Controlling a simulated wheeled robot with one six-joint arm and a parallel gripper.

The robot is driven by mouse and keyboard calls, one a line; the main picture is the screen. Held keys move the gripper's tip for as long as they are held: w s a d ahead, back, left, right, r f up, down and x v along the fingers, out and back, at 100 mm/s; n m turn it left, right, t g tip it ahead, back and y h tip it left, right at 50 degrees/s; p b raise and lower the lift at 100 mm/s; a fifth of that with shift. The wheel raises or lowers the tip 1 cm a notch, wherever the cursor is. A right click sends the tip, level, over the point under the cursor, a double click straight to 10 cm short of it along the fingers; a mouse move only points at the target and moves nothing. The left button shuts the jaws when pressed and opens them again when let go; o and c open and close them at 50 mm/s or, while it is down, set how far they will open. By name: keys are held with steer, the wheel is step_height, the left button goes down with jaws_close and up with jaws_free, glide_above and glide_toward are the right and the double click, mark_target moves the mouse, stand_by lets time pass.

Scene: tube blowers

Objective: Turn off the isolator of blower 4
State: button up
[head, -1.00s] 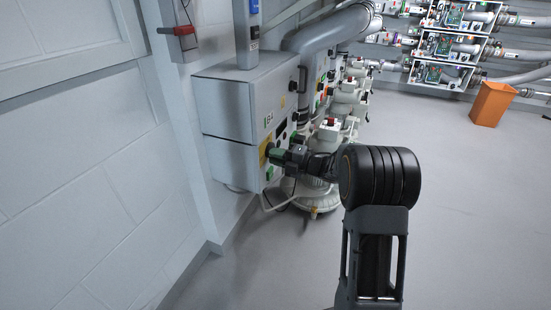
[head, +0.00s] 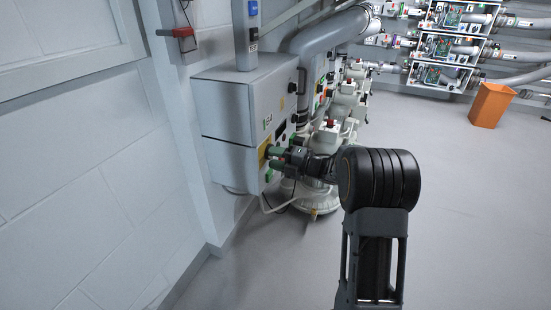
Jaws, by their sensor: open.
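The grey cabinet marked B4 (head: 235,105) hangs on the left wall, its front panel facing right. A yellow isolator plate (head: 263,155) shows low on that panel, partly covered by my gripper. My gripper (head: 273,158) has green-tipped fingers at the panel, right in front of the yellow plate. It is open. The isolator's handle is hidden by the fingers, so its position and any contact cannot be told. My dark arm reaches in from the lower right.
White blower machinery (head: 318,198) stands just behind and right of my gripper. A thick grey pipe (head: 325,32) runs above it. An orange bin (head: 491,105) and racks (head: 445,47) are at the back right. The floor at right is clear.

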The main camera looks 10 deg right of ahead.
steer(key=p+v, duration=0.4)
steer(key=v, duration=1)
steer(key=shift+a+r, duration=0.1)
steer(key=shift+r, duration=0.05)
steer(key=w+r+m+t+h+p, duration=0.2)
steer(key=r+m+h+p, duration=0.5)
steer(key=r, duration=0.5)
steer(key=w+r+m+t+h+p, duration=0.25)
steer(key=r+m+h+p, duration=0.25)
steer(key=r+p, duration=0.55)
steer(key=s+a+r+m+g+h+p, duration=0.1)
steer(key=s+r+m+g+h+p, duration=0.35)
steer(key=s+r+m+p, duration=0.4)
steer(key=s+a+r+m+g+y+p, duration=0.1)
steer(key=s+a+r+m+g+p, duration=0.2)
steer(key=s+p, duration=0.3)
steer(key=s+a+r+m+g+y+p, duration=0.1)
steer(key=s+a+r+m+g+p, duration=0.3)
steer(key=s, duration=0.7)
steer(key=a+r+m+p, duration=0.1)
steer(key=a+p, duration=0.1)
steer(key=shift+a+r, duration=0.3)
steer(key=shift+r, duration=0.1)
steer(key=shift+m, duration=0.25)
